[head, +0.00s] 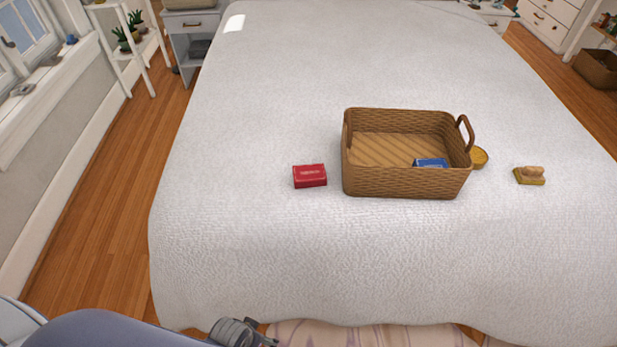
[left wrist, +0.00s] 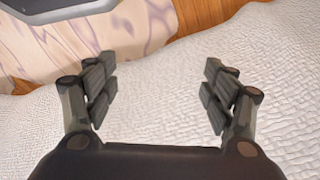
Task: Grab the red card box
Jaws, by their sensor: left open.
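The red card box (head: 310,176) lies on the white bed cover, just left of the wicker basket (head: 405,185) in the head view. My left gripper (left wrist: 160,88) is open and empty in the left wrist view, with the white bed cover beneath and between its fingers. In the head view only part of my left gripper (head: 245,335) shows at the bottom edge, near the foot of the bed and well short of the red box. The red box is not in the left wrist view. My right gripper is not in view.
A blue card box (head: 431,163) lies in the basket. A round yellow item (head: 479,157) sits beside the basket, and a small tan object (head: 530,176) lies further right. The bed cover (head: 225,230) is clear left and in front of the red box.

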